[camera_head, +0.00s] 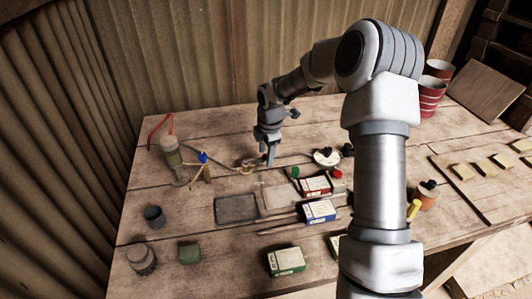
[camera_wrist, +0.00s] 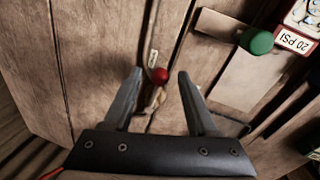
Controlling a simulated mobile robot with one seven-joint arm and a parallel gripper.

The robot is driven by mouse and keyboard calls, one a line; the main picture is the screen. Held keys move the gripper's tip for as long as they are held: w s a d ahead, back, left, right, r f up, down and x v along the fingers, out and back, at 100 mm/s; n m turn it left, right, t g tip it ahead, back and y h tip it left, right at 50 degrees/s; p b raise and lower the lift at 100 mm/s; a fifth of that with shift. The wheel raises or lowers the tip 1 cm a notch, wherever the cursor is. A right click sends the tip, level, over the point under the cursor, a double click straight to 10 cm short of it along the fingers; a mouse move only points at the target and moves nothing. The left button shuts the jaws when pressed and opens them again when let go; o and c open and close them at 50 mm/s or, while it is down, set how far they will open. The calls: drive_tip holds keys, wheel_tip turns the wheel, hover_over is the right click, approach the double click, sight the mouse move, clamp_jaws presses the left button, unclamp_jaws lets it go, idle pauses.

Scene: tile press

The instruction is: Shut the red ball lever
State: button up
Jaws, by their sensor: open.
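The red ball (camera_wrist: 159,75) of the lever shows in the wrist view, between my gripper's two fingertips and seemingly beyond them. A short pale stem or fitting runs below it, partly blurred. My gripper (camera_wrist: 160,80) is open, with a finger on each side of the ball and a gap to both. In the head view my gripper (camera_head: 269,161) points down over the middle of the table, and the red ball is mostly hidden by the fingers there. I cannot tell whether the fingers touch the lever.
A green ball knob (camera_wrist: 257,41) stands to the right in the wrist view. In the head view, a blue-topped valve (camera_head: 203,158) is left of my gripper. A dark tray (camera_head: 236,223) and small boxes, one with a blue label (camera_head: 320,211), lie nearer.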

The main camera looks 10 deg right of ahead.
clamp_jaws()
idle(1.3)
